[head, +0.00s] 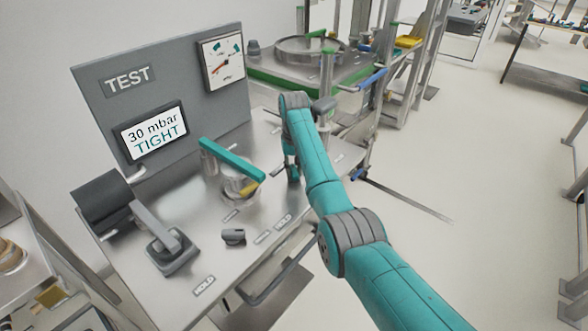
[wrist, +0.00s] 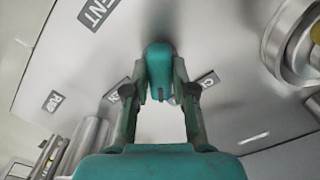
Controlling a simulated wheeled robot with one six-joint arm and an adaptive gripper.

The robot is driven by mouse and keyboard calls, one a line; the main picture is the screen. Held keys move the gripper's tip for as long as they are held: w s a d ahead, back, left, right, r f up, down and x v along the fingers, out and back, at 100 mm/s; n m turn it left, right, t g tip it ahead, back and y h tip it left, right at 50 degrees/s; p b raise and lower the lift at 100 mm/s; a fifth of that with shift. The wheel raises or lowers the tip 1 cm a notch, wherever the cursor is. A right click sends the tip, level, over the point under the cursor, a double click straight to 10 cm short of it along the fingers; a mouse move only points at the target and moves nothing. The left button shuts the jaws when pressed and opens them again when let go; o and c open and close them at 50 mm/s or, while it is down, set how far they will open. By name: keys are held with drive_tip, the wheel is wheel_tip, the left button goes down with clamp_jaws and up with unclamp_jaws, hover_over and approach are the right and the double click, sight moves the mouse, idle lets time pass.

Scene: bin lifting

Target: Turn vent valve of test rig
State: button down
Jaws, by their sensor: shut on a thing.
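The test rig (head: 205,262) is a steel bench top with a grey upright panel marked TEST (head: 175,85). In the wrist view a teal handle (wrist: 158,56), seemingly the vent valve's, stands near a label ending in ENT (wrist: 98,10). My gripper (wrist: 161,82) is shut on this handle, one finger on each side. In the head view my gripper (head: 292,172) is low over the right part of the bench top; the handle cannot be made out there. The display (head: 153,132) reads 30 mbar TIGHT.
A round dial gauge (head: 222,64) is on the panel. A teal bar (head: 232,160) lies over a round metal fixture left of my gripper. A grey lever (head: 160,232) stands at the front left. A green-edged station (head: 300,82) is behind; open floor lies right.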

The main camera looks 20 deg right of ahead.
sight(294, 169)
drive_tip(key=m, duration=0.5)
drive_tip(key=shift+m, duration=2.4)
drive_tip(key=c, duration=1)
unclamp_jaws()
drive_tip(key=shift+o, duration=0.2)
drive_tip(key=shift+r, duration=0.1)
wheel_tip(294, 169, up, 12)
